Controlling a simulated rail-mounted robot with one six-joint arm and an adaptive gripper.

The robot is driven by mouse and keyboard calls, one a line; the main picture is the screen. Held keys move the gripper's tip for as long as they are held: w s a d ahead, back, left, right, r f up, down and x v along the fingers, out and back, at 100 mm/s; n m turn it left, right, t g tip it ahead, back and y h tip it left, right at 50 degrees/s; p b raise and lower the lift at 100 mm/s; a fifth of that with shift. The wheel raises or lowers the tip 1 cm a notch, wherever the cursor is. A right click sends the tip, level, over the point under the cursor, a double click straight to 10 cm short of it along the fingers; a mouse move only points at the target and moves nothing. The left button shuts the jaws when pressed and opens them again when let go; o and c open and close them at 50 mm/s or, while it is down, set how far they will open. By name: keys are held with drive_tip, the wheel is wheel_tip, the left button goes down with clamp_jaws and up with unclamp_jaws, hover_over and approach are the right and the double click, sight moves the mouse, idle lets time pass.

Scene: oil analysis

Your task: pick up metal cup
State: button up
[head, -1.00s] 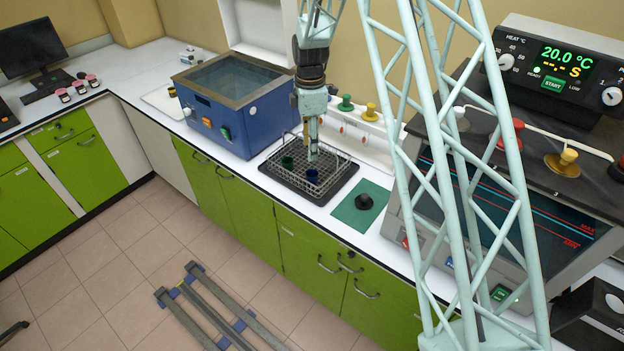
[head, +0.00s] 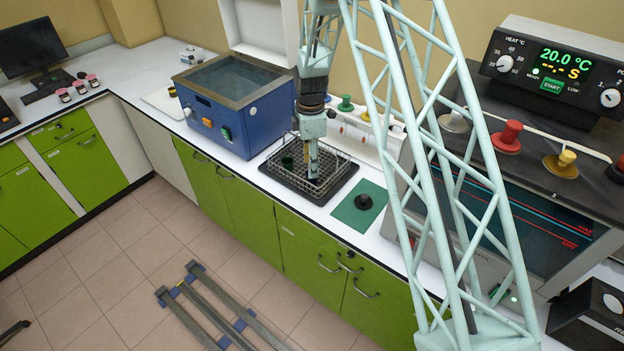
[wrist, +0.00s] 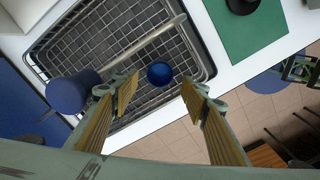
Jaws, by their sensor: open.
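My gripper (wrist: 160,86) is open, and its yellow-padded fingers stand on either side of a small blue cup (wrist: 160,73) in the wrist view. No clear contact shows. In the head view my gripper (head: 313,176) reaches down into the basket and hides most of the blue cup. I cannot tell which cup is the metal one.
The basket stands on a black tray (head: 322,202) on the white counter. A blue bath (head: 232,105) is to its left. A green mat (head: 345,214) with a black knob-like piece (head: 364,201) is to its right. A metal rod (wrist: 140,45) crosses above the basket.

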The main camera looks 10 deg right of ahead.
drive_tip(key=shift+f, duration=0.1)
idle(0.3)
drive_tip(key=shift+d+f+p, duration=0.15)
drive_tip(key=shift+f+p, duration=0.1)
drive_tip(key=shift+f, duration=0.5)
drive_tip(key=shift+d+f+p, duration=0.15)
drive_tip(key=shift+f+p, duration=0.05)
drive_tip(key=shift+f, duration=1.6)
drive_tip(key=c, duration=0.9)
